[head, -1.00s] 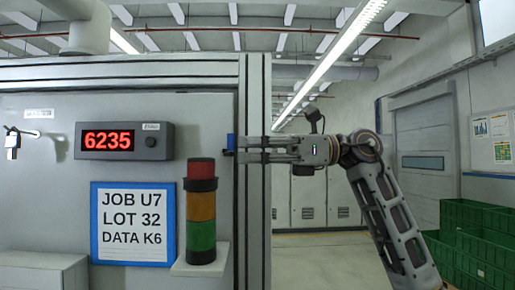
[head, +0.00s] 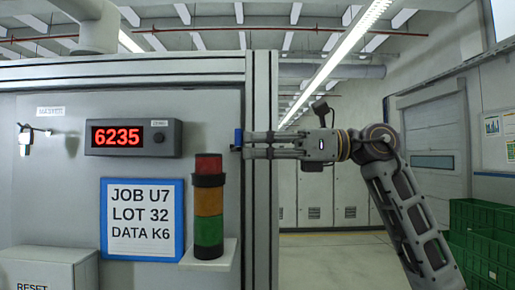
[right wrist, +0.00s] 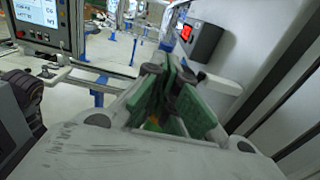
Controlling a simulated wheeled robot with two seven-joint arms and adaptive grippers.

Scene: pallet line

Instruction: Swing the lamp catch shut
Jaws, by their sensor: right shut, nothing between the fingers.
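My right gripper (head: 245,145) reaches in from the right across the frame post, its fingers shut and empty. In the right wrist view its green finger pads (right wrist: 167,98) come together. A small blue piece (head: 238,138), possibly the lamp catch, sits at the panel's right edge by the fingertips. I cannot tell whether they touch, and the fingers partly hide it. The signal lamp (head: 208,206), red over amber over green, stands upright below and left of the fingertips. My left gripper is not in view.
A grey frame post (head: 263,215) stands under my right gripper. The panel carries a red display (head: 133,137), a blue-framed sign (head: 142,219) and a small switch or latch (head: 26,139) at left. A RESET box (head: 45,270) juts out lower left. Green crates (head: 480,235) stand at right.

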